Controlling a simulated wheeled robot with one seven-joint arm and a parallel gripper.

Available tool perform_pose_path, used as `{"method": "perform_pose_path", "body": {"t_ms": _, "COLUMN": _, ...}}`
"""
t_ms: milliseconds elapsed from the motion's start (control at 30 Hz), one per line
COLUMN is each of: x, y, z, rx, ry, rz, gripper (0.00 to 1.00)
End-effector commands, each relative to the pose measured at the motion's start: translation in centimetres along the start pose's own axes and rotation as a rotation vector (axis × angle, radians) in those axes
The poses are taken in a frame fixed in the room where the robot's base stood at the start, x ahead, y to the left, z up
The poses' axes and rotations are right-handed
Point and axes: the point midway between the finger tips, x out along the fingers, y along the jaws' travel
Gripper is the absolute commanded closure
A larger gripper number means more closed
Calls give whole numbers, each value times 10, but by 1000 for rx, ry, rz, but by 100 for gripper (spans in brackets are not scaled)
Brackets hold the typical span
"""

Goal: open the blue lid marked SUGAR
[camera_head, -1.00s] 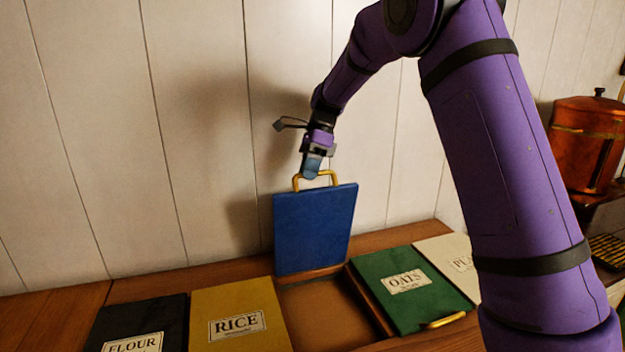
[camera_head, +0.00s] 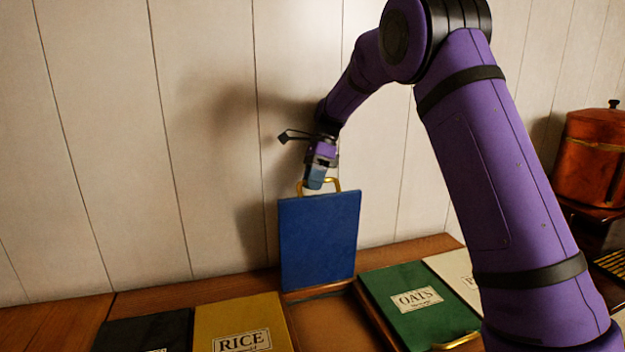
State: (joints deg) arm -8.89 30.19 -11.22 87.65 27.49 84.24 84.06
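The blue lid (camera_head: 319,240) stands up, close to upright, at the back edge of its bin, with its plain underside or face towards me and no SUGAR label visible. Its brass handle (camera_head: 336,185) is at the top edge. My gripper (camera_head: 315,184) is at the handle, pointing down, and its fingers appear closed on the bar; the fingertips are small and partly merge with the handle. The open bin (camera_head: 335,322) below the lid shows a brown interior.
The yellow RICE lid (camera_head: 238,312) and a dark lid (camera_head: 150,332) lie shut to the left. The green OATS lid (camera_head: 405,290) and a cream lid (camera_head: 455,268) lie shut to the right. A plank wall (camera_head: 200,130) rises close behind. A copper pot (camera_head: 590,155) stands far right.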

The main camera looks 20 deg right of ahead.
Motion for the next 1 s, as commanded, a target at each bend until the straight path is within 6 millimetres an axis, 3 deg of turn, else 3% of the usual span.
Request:
{"method": "perform_pose_path", "body": {"t_ms": 333, "x": -8, "y": 3, "z": 4, "rx": -4, "ry": -2, "rz": -7, "gripper": 60}}
{"method": "perform_pose_path", "body": {"t_ms": 567, "x": -32, "y": 12, "z": 13, "rx": -4, "ry": -1, "rz": -6, "gripper": 60}}
{"method": "perform_pose_path", "body": {"t_ms": 1000, "x": -19, "y": 76, "z": 8, "rx": -3, "ry": -2, "rz": -5, "gripper": 60}}
